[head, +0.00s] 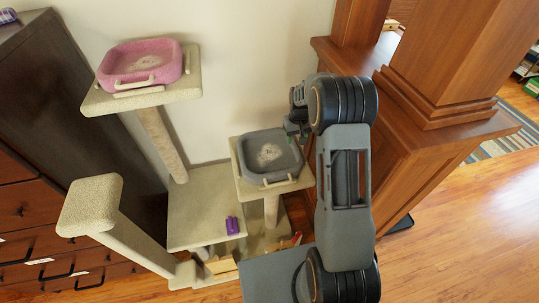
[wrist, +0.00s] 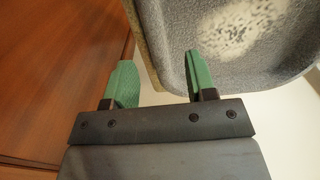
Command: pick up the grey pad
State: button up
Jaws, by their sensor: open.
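The grey pad (head: 285,147) is a shallow, raised-rim bed with a speckled pale patch in its middle and a small handle at its front. It rests on a small beige platform (head: 248,186) of the cat tree. In the wrist view the pad (wrist: 210,60) fills the upper right. My gripper (wrist: 158,80) has two green fingers spread apart with nothing held. The pad's rim corner shows between and beyond the fingers; I cannot tell the depth gap. In the head view my gripper (head: 297,122) is at the pad's right rear edge, partly hidden by my arm.
A pink bed (head: 140,62) sits on a higher platform at left. A wooden pillar and cabinet (head: 400,130) stand close on the right. A purple object (head: 232,226) lies on a lower platform. A dark drawer chest (head: 60,110) stands at left. Open floor (head: 460,240) lies at lower right.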

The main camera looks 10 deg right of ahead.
aim_at(296, 145)
jog(key=shift+w+d+f+p, duration=0.1)
jog(key=shift+f+p, duration=0.3)
jog(key=shift+f, duration=0.95)
jog(key=shift+w+d+f+p, duration=0.1)
jog(key=shift+f+p, duration=0.25)
jog(key=shift+f, duration=0.95)
jog(key=shift+c, duration=0.4)
grip_shut()
